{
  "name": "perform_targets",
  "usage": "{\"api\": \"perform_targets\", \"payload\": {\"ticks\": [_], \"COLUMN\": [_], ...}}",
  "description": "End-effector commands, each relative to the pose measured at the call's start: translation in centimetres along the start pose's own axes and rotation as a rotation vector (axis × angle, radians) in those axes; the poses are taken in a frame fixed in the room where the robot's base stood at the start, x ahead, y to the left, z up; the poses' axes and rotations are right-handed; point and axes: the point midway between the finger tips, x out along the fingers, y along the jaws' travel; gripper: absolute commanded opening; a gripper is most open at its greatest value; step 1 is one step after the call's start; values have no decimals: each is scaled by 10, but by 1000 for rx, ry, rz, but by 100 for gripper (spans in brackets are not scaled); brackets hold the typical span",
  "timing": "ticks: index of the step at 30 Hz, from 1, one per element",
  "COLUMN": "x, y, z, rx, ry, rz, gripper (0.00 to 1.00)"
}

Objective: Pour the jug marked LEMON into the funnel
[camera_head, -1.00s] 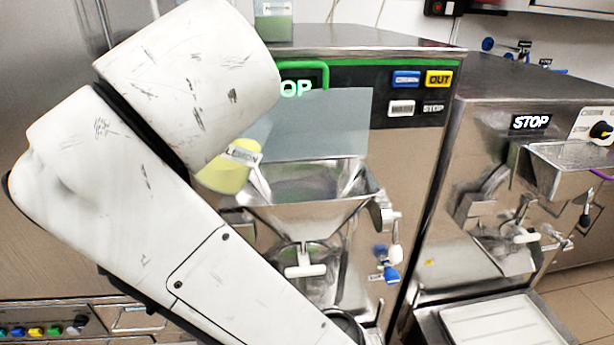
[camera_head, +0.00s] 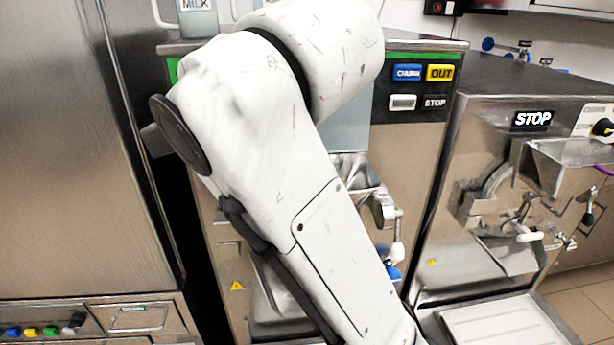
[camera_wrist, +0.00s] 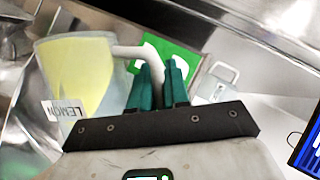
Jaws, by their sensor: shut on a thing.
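The jug marked LEMON (camera_wrist: 82,75) is a clear jug with yellow contents and a pale handle, at the left of the wrist view. Its label reads upside down there, and the yellow lies slanted against the jug's walls. My gripper (camera_wrist: 160,72) has green fingers shut on the handle. In the head view my arm hides both gripper and jug. The steel funnel (camera_head: 362,174) on the middle freezer is mostly hidden behind my arm; only its right part shows. I cannot tell whether anything flows from the jug.
A container labelled MILK (camera_head: 198,18) stands on top of the middle freezer. A second freezer (camera_head: 530,90) with a STOP label and a steel hopper (camera_head: 570,160) stands at the right. A pale tray (camera_head: 495,325) lies in front of it. A tall steel cabinet (camera_head: 70,150) is at the left.

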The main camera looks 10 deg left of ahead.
Motion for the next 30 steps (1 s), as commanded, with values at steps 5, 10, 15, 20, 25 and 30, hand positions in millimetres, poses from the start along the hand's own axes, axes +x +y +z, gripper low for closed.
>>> {"api": "perform_targets", "payload": {"ticks": [5,10,15,20,25,30], "x": [-1,-1,-2,-2,-3,-3], "y": [1,2,4,6,8,10], "z": [-2,-3,-5,-8,-10,-13], "rx": [21,44,73,106,142,172], "ry": [-4,-8,-15,-21,-29,-37], "rz": [-10,-19,-31,-44,-60,-72], "gripper": [0,0,0,0,0,0]}}
